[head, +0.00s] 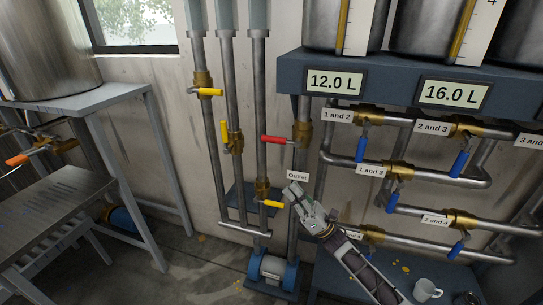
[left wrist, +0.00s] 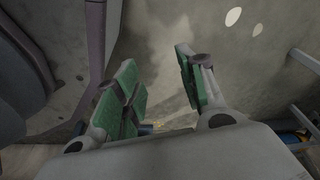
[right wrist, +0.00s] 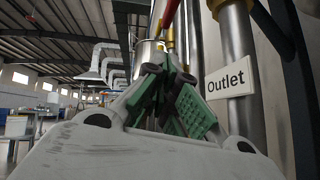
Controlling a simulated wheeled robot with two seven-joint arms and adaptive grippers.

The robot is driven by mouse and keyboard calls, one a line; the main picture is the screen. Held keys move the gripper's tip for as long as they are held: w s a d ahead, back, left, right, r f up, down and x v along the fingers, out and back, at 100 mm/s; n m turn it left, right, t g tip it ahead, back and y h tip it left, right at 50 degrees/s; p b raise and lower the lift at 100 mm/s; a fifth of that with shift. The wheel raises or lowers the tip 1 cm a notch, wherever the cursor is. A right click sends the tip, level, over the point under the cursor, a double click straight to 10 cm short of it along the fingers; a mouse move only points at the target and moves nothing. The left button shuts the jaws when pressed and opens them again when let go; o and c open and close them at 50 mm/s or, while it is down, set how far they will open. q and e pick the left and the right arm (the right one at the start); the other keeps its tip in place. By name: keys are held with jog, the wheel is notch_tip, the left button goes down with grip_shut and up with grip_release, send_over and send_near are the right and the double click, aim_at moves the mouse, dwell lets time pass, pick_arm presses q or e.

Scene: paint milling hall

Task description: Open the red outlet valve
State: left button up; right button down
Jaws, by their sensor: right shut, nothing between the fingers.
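The red outlet valve handle (head: 276,139) sticks out level to the left from its brass body (head: 302,134) on a vertical pipe. The "Outlet" label (head: 297,175) is below it on that pipe. My right gripper (head: 289,189) is shut and empty, below the red handle and just under the label. In the right wrist view, part of the red handle (right wrist: 170,14) shows above the closed fingertips (right wrist: 167,72), apart from them; the label (right wrist: 230,80) is to their right. My left gripper (left wrist: 157,67) is open and empty, facing floor and wall; it is outside the head view.
Yellow-handled valves (head: 210,92) sit on the pipes to the left. Blue-handled valves (head: 459,163) fill the right side, below the tank shelf (head: 388,75). A pump (head: 272,270) stands on the floor below. A white mug (head: 427,289) is at lower right.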

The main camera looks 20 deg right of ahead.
aim_at(281, 141)
pick_arm(q)
jog(key=shift+s+a+f+p, duration=0.45)
jog(key=shift+s+a+f, duration=0.1)
jog(key=shift+s+a, duration=0.2)
jog(key=shift+s+a+f+p, duration=0.45)
jog(key=shift+s+a+f, duration=0.15)
jog(key=shift+s, duration=0.25)
pick_arm(e)
jog(key=d+r+x, duration=0.1)
jog(key=r+x, duration=0.1)
jog(key=x, duration=1.1)
jog(key=shift+s+d, duration=0.45)
pick_arm(q)
jog(key=shift+w, duration=0.1)
pick_arm(e)
jog(key=shift+f, duration=0.1)
pick_arm(q)
jog(key=shift+w+d+r, duration=0.15)
jog(key=shift+w+d, duration=0.15)
jog(key=shift+d, duration=0.3)
jog(key=shift+d+b, duration=0.2)
jog(key=shift+b, duration=0.25)
pick_arm(e)
jog(key=shift+t, duration=0.3)
